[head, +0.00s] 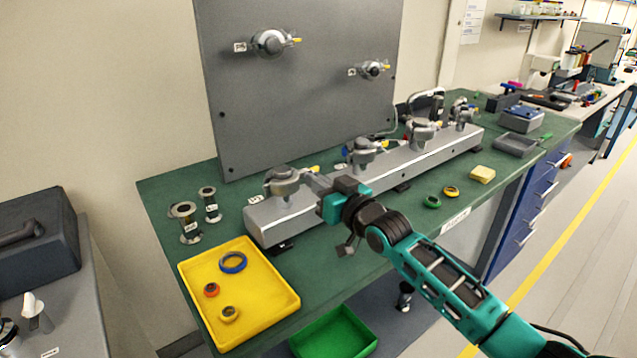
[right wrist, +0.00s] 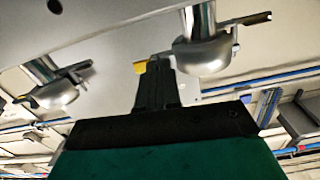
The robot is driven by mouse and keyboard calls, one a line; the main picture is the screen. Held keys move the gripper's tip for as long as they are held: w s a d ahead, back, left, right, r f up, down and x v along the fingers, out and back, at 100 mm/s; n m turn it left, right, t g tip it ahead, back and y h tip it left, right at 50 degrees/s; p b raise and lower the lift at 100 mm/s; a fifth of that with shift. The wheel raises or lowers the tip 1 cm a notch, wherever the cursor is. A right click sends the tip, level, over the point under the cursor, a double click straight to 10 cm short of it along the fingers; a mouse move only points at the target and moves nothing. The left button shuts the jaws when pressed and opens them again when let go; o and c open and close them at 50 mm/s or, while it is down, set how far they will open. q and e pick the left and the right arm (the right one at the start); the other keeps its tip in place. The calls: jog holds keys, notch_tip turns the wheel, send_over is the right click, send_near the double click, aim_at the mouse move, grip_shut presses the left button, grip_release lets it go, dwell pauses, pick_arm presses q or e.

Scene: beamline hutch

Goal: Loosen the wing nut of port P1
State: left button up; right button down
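A grey manifold (head: 375,180) on the green bench carries several clamped ports. The nearest, leftmost port clamp (head: 284,180) has a small tag in front whose print I cannot read surely; it appears to be P1. Its yellow-tipped wing nut (head: 314,169) points right, towards my right gripper (head: 318,186). In the right wrist view, the gripper fingers (right wrist: 157,72) are close together at the wing nut, with its yellow tip (right wrist: 139,67) showing left of them and the rounded silver clamp (right wrist: 202,52) to the right. They appear shut on it. My left gripper is out of view.
A grey upright panel (head: 300,100) with two more clamps stands behind. A green bin (head: 335,335) sits below.

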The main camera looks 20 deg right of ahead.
jog(key=c, duration=1.3)
grip_release()
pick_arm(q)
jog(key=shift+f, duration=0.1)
